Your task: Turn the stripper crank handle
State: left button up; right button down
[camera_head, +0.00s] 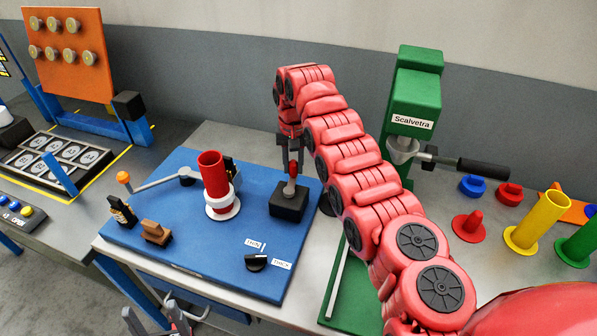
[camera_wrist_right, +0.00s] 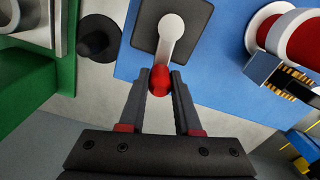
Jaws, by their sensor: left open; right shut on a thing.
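My right gripper (camera_head: 290,160) reaches down over the blue board and is shut on the red knob (camera_wrist_right: 160,79) of a short grey lever (camera_wrist_right: 171,38). The lever stands on a black box (camera_head: 288,204) on the board. In the right wrist view the fingers (camera_wrist_right: 160,85) lie on both sides of the knob. A green machine labelled Scalvetra (camera_head: 415,95) has a crank with a black handle (camera_head: 484,169) sticking out to the right, with no gripper on it. My left gripper (camera_head: 157,322) is open and empty at the bottom left, below the table edge.
On the blue board (camera_head: 200,258) stand a red bobbin (camera_head: 212,180), an arm with an orange ball (camera_head: 123,178), a brown block (camera_head: 155,233) and a black dial (camera_head: 256,262). Coloured cones and tubes, including a yellow one (camera_head: 538,222), stand at the right. My right arm hides the middle.

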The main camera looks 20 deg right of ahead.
jog(key=shift+w+a+n, duration=0.1)
jog(key=shift+a+n, duration=0.25)
jog(key=shift+n, duration=0.15)
jog(key=a+n, duration=0.1)
jog(key=n, duration=0.1)
jog(key=a+n+p, duration=0.1)
jog(key=n, duration=0.1)
jog(key=shift+w+n, duration=0.2)
jog(key=shift+n, duration=0.1)
jog(key=shift+s+a+f+n+b, duration=0.15)
jog(key=shift+a+n+b, duration=0.35)
jog(key=shift+n, duration=0.7)
jog(key=shift+s+a+n+b, duration=0.1)
jog(key=shift+a+n+b, duration=0.3)
jog(key=shift+n, duration=0.25)
jog(key=shift+a+n+b, duration=0.25)
jog(key=shift+n+b, duration=0.2)
jog(key=shift+n, duration=0.2)
jog(key=c, duration=0.6)
grip_release()
